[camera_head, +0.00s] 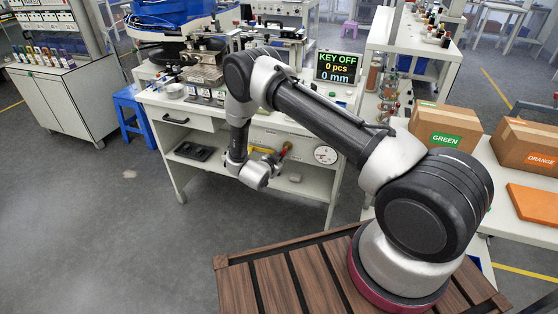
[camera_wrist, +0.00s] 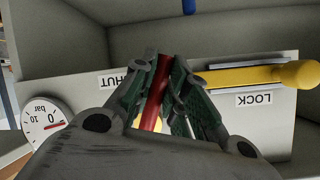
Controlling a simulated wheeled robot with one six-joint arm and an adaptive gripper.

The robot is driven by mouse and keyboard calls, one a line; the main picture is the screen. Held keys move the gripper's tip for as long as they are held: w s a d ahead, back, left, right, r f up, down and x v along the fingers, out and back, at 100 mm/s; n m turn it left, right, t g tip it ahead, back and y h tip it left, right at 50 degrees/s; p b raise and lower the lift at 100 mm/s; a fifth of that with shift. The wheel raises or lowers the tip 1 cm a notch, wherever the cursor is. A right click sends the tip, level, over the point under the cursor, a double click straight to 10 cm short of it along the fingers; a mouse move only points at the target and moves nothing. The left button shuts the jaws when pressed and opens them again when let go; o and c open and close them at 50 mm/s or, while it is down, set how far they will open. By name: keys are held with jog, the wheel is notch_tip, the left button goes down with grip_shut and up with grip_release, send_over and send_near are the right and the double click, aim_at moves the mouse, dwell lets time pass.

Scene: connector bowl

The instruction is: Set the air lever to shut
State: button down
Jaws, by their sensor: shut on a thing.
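In the wrist view a red lever (camera_wrist: 154,92) stands between the green-padded fingers of my gripper (camera_wrist: 160,72), which are shut on it. A label reading "HUT", seen upside down and partly covered by a finger, is beside the lever's tip. In the head view the red lever (camera_head: 286,149) shows on the front panel of the white workbench (camera_head: 290,130), just beyond my gripper (camera_head: 275,164). The lever's base is mostly hidden by my gripper.
A yellow handle (camera_wrist: 260,76) with an upside-down "LOCK" label (camera_wrist: 254,100) is close on the right in the wrist view. A pressure gauge (camera_wrist: 43,119) is at the left, its needle near 0. A screen (camera_head: 338,68) reads "KEY OFF".

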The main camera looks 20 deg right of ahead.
jog(key=c, duration=1.7)
grip_release()
